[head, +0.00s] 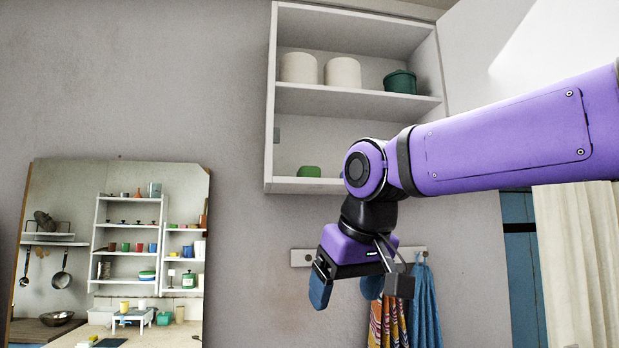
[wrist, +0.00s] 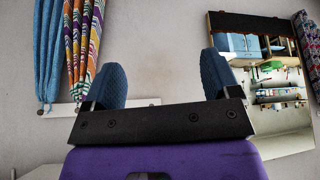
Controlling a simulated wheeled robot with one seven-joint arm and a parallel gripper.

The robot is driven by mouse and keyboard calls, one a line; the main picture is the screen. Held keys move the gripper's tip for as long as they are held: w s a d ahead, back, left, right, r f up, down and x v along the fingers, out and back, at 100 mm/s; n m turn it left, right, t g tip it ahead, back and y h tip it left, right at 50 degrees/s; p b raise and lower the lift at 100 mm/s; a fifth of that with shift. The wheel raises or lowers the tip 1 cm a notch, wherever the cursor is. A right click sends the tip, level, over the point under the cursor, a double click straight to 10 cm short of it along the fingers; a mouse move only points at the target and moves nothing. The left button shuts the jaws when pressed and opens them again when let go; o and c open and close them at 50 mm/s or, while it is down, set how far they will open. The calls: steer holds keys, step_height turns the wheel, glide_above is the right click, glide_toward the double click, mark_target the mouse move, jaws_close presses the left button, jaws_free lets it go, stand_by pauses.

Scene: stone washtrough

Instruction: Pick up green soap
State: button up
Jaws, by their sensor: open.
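The green soap (head: 309,171) is a small rounded green block. It lies on the lowest shelf of the white wall cabinet (head: 269,130), left of my arm's purple joint in the head view. My gripper (head: 352,295) hangs below the cabinet, lower than the soap and a little to its right, with fingers pointing down. In the wrist view my gripper (wrist: 162,82) shows two blue fingers spread wide with only bare wall between them. It is empty and apart from the soap. The soap is not visible in the wrist view.
Two cream canisters (head: 299,68) and a dark green pot (head: 400,82) stand on the shelf above. Towels (head: 424,305) hang from a hook rail (head: 302,257) behind my gripper. A mirror (head: 36,185) at left reflects other shelves. Bare wall lies between mirror and cabinet.

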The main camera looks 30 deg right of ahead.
mark_target(309, 168)
steer(key=w+d+r+m+h, duration=0.1)
steer(key=w+r, duration=0.4)
steer(key=r, duration=0.5)
steer(key=w+d+r+m+t, duration=0.1)
steer(key=w+r, duration=0.3)
steer(key=r, duration=0.6)
steer(key=w+d+r+m+h, duration=0.15)
steer(key=w+r, duration=0.35)
steer(key=r, duration=0.6)
steer(key=x, duration=0.3)
steer(key=a+x, duration=0.1)
steer(key=x, duration=0.1)
steer(key=shift+w+d+f, duration=0.1)
steer(key=shift+w+f, duration=0.15)
steer(key=shift+f, duration=0.1)
steer(key=shift+d+x, duration=0.15)
steer(key=shift+x, duration=1.2)
steer(key=shift+d+x, duration=0.15)
steer(key=shift+x, duration=1.2)
steer(key=shift+s, duration=0.1)
steer(key=c, duration=1.1)
